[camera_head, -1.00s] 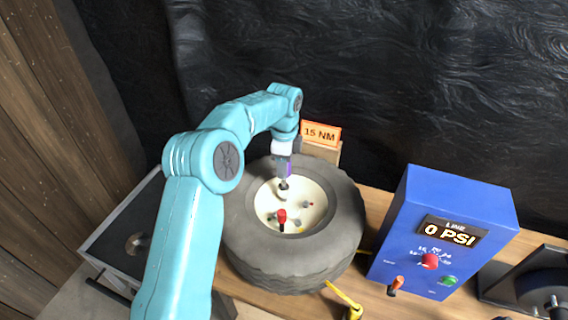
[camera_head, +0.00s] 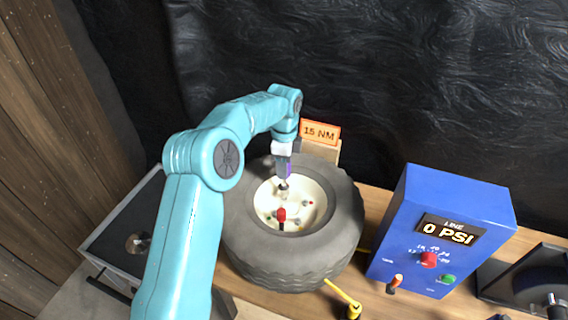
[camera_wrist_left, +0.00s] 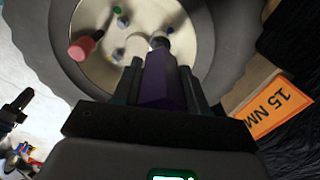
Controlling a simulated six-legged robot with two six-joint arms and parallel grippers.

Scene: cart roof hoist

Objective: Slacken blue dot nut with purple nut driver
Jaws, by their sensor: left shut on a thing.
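The wheel's grey tyre (camera_head: 245,235) lies flat on the bench with its cream hub (camera_head: 315,195) facing up. My left gripper (camera_head: 284,168) is above the far left part of the hub, shut on the purple nut driver (camera_head: 289,171). The driver also shows in the left wrist view (camera_wrist_left: 157,82), pointing down at the hub. Its socket end (camera_wrist_left: 158,42) is at or just above a nut, which it hides; I cannot tell contact. My right gripper is not in view.
A red-capped stem (camera_head: 281,215) stands up from the hub. An orange "15 NM" sign (camera_head: 320,133) stands behind the tyre. A blue box (camera_head: 410,220) reading 0 PSI stands to the right.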

